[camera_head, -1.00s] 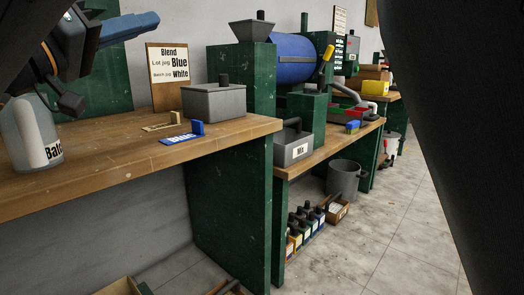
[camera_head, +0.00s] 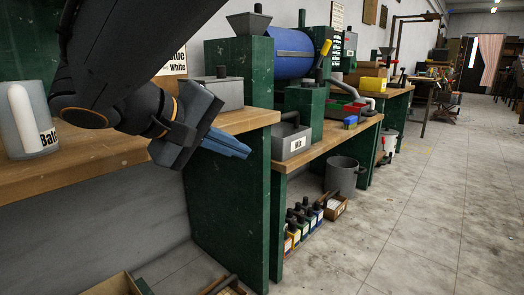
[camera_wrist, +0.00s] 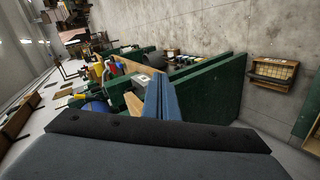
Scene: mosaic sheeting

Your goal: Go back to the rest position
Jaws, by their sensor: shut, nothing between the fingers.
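My gripper (camera_head: 228,146) hangs in front of the left wooden bench (camera_head: 95,153) in the head view, its blue fingers pointing right past the bench's front edge. The fingers (camera_wrist: 163,98) are together with nothing between them in the wrist view. My arm crosses the upper left and hides part of the bench top and the sign (camera_head: 174,62). A jug with a label starting "Batc" (camera_head: 28,120) stands upright on the bench at the far left, apart from my gripper.
A grey lidded box (camera_head: 226,93) stands on the bench behind my arm. A grey bucket (camera_head: 343,176) and several bottles (camera_head: 300,222) stand on the floor.

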